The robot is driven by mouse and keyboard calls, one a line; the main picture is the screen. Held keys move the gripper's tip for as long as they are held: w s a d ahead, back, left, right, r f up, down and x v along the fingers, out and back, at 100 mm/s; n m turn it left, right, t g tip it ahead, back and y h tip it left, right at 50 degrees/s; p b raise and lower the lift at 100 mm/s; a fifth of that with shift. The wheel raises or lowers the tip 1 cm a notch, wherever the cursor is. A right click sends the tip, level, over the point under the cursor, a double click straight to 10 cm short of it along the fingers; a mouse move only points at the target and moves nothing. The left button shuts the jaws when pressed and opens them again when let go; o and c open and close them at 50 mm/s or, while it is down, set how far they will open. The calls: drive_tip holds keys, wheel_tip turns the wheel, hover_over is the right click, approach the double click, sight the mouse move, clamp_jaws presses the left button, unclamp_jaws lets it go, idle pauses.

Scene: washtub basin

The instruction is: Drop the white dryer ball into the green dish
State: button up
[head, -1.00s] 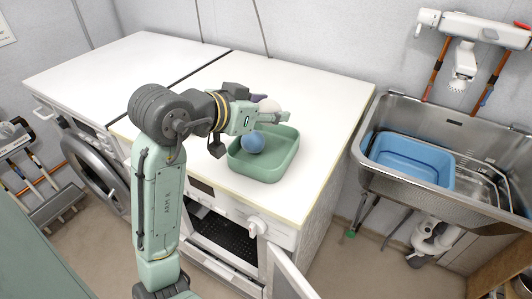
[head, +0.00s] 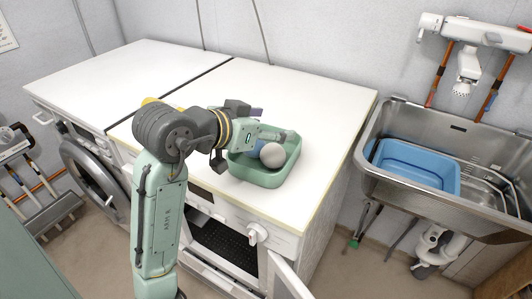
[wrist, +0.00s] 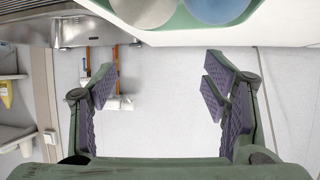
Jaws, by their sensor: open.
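The green dish (head: 286,172) sits on the white worktop near its front edge. The white dryer ball (head: 272,155), greyish in the shade, is in the dish next to a blue ball (head: 257,147), partly hidden. My gripper (head: 278,124) is over the back of the dish, open and empty. In the wrist view the open fingers (wrist: 160,88) have nothing between them. The white ball (wrist: 145,9) and the blue ball (wrist: 216,9) show at the top edge, both cut off, with the dish's green rim (wrist: 186,22).
The white worktop (head: 325,95) is clear behind and to the right of the dish. A steel sink (head: 480,128) with a blue tub (head: 418,165) stands to the right. A yellow thing (head: 150,100) shows partly behind my arm. An appliance door hangs open below.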

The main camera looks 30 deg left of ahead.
drive_tip(key=v, duration=1.2)
idle(0.3)
